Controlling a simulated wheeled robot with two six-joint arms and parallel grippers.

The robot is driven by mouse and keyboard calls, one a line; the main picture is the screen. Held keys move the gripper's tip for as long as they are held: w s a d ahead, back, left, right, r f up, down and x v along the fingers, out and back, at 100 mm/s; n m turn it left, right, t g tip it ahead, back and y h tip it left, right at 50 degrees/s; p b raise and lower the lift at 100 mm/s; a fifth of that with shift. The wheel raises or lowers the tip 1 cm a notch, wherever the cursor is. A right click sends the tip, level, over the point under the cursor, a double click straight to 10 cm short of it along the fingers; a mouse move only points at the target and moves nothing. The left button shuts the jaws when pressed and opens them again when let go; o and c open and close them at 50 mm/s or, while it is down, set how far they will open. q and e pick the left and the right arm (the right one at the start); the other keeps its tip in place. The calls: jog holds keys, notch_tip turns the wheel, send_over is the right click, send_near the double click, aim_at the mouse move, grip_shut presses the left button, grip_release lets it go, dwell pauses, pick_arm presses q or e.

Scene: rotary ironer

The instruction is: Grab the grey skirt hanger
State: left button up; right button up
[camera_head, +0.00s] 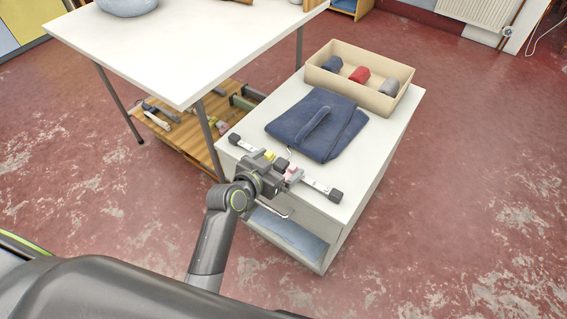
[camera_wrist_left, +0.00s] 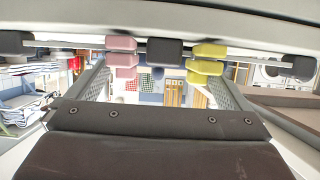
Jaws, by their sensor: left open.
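The grey skirt hanger (camera_head: 316,185) lies along the near edge of the white cabinet top, with a dark clip at each end and its hook towards the folded blue garment. My left gripper (camera_head: 277,162) is open at the hanger's middle and hides part of the bar. In the left wrist view, the hanger's dark middle block (camera_wrist_left: 165,50) shows between the pink and yellow finger pads, with the bar running across behind or between them; the exact depth is unclear. My right gripper is not in view.
The white cabinet (camera_head: 372,165) also carries the folded blue garment (camera_head: 330,122) and a beige box (camera_head: 395,102) with rolled cloths. A white table (camera_head: 170,50) stands to the left, above a wooden slatted pallet (camera_head: 190,140) with several items. The red floor at right is clear.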

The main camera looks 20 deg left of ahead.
aim_at(285, 158)
pick_arm(q)
jog(key=x, duration=0.4)
jog(key=shift+w+b, duration=0.15)
jog(key=shift+b, duration=0.2)
jog(key=c, duration=1)
